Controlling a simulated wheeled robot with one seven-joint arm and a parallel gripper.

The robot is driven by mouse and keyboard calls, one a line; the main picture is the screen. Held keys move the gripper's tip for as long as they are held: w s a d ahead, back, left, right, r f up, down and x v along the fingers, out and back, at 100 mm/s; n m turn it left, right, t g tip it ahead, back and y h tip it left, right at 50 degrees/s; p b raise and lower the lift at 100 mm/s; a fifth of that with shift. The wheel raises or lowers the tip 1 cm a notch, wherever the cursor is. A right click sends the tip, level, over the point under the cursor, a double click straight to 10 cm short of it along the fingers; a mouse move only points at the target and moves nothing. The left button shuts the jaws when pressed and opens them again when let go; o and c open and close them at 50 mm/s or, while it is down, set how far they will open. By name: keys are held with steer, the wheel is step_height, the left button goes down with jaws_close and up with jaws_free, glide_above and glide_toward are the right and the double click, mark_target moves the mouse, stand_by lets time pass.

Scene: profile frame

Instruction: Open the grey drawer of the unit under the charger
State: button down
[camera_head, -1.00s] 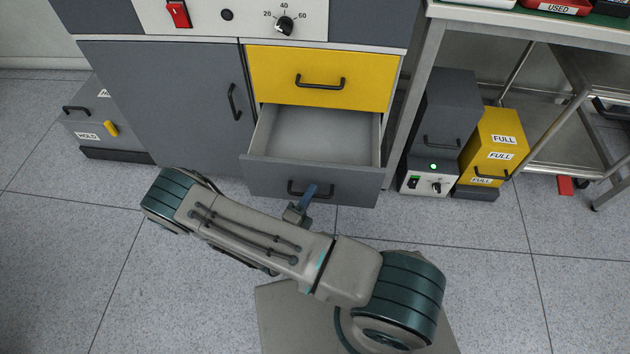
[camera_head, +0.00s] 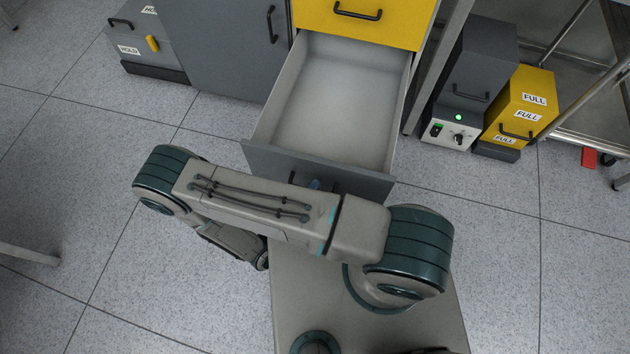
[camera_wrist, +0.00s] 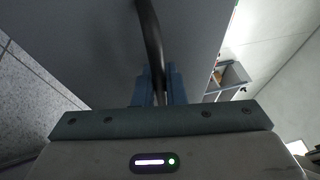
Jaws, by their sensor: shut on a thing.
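The grey drawer (camera_head: 262,160) is the lower drawer of the unit, below a yellow drawer (camera_head: 366,22). It stands far out, and its empty pale inside (camera_head: 330,105) shows in the head view. My gripper (camera_wrist: 158,88) is shut on the drawer's black handle (camera_wrist: 148,28) in the wrist view, with the blue fingers on both sides of it. In the head view my arm hides most of the gripper and the handle; only a bit of blue finger shows at the drawer front. The charger is not clearly in view.
A grey door (camera_head: 222,45) with a black handle is shut left of the drawers. A grey box marked HOLD (camera_head: 140,45) stands at far left. On the right stand a dark grey box (camera_head: 476,65) on a lit base and a yellow box marked FULL (camera_head: 520,105). Floor in front is clear.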

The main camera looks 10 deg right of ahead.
stand_by(0.3)
steer(key=c, duration=1.5)
jaws_free()
steer(key=shift+s+a, duration=0.1)
steer(key=p+v, duration=0.1)
steer(key=v, duration=1.2)
steer(key=shift+s+a, duration=0.25)
steer(key=shift+a, duration=0.05)
